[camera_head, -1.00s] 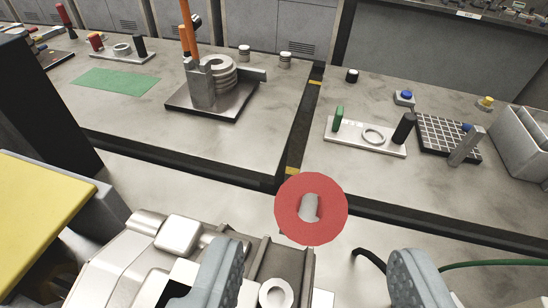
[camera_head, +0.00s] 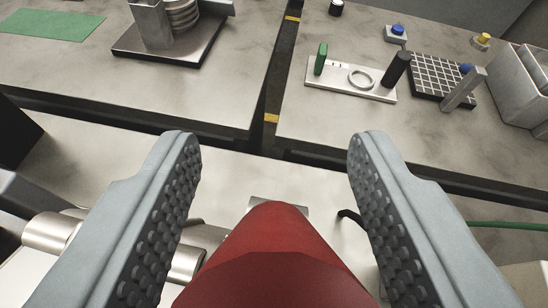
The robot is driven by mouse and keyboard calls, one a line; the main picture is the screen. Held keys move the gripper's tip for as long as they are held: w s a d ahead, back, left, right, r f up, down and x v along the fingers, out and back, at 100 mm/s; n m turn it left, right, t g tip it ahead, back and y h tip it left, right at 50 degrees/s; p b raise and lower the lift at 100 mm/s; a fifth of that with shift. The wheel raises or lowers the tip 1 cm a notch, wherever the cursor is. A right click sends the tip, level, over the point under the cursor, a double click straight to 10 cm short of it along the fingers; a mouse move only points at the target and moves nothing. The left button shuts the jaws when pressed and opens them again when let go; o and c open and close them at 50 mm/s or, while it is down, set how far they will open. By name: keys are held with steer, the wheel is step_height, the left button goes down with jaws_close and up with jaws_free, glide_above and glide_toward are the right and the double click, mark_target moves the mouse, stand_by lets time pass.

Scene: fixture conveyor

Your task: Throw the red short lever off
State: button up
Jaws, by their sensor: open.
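A large red tapered body, which looks like the red short lever (camera_head: 280,255), rises from the bottom of the view between my fingers. Its narrower rounded end points away from me, with a small grey piece just beyond it. Its lower part and base are cut off by the frame. My gripper (camera_head: 274,147) is open, with one finger on each side of the red body. Gaps show on both sides, and I see no contact.
Metal machine parts (camera_head: 55,232) lie at the lower left. Beyond are a fixture plate (camera_head: 322,93) with a ring and posts, a black grid plate (camera_head: 428,92), a grey bin (camera_head: 520,95), a green mat (camera_head: 45,24) and a green cable (camera_head: 505,224).

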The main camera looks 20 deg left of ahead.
jaws_close()
